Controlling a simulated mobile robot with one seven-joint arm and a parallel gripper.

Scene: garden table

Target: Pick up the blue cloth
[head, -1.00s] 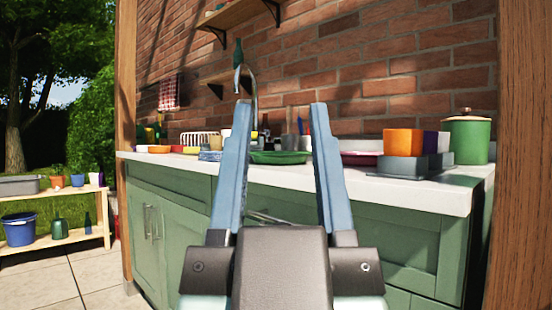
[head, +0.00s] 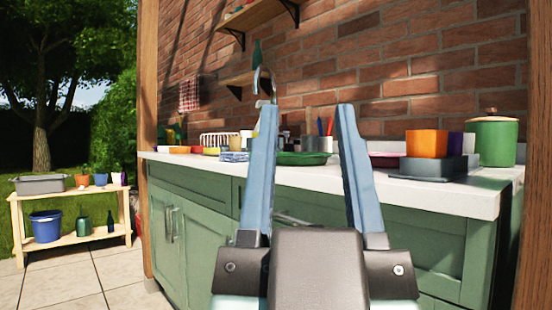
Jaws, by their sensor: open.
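A small folded blue item (head: 233,156), which looks like the blue cloth, lies on the white countertop. It is just left of my gripper's left finger in the picture, and that finger may hide part of it. My gripper (head: 307,108) is open, with its two blue-grey fingers pointing up and forward, nothing between them. It shows in front of the counter; the gap to the blue item is hard to judge.
The white countertop (head: 330,178) over green cabinets holds a green tray (head: 303,158), a grey box (head: 430,166), an orange pot (head: 426,143) and a green canister (head: 493,142). A red checked cloth (head: 190,95) hangs on the brick wall. A wooden shelf (head: 70,191) stands at left.

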